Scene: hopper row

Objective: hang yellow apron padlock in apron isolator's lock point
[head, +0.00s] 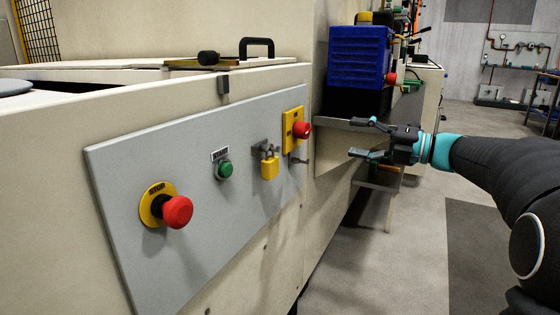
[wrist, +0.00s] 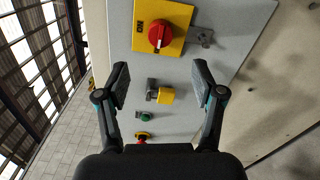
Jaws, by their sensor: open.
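The yellow padlock (head: 269,168) hangs from a small grey bracket (head: 260,146) on the grey panel, between the green button and the isolator. It also shows in the wrist view (wrist: 166,96), between my fingers but beyond them. The isolator is a yellow plate (head: 289,126) with a red knob (head: 303,130); in the wrist view its plate (wrist: 180,18) is at the top. A small grey metal fitting (head: 299,161), seemingly the lock point, sticks out just below it and holds no padlock; it also shows in the wrist view (wrist: 206,39). My gripper (head: 364,138) is open, empty and clear of the panel.
A green button (head: 225,169) and a red stop button (head: 177,211) stick out from the panel (head: 125,170). The floor in front of the panel (head: 385,270) is clear.

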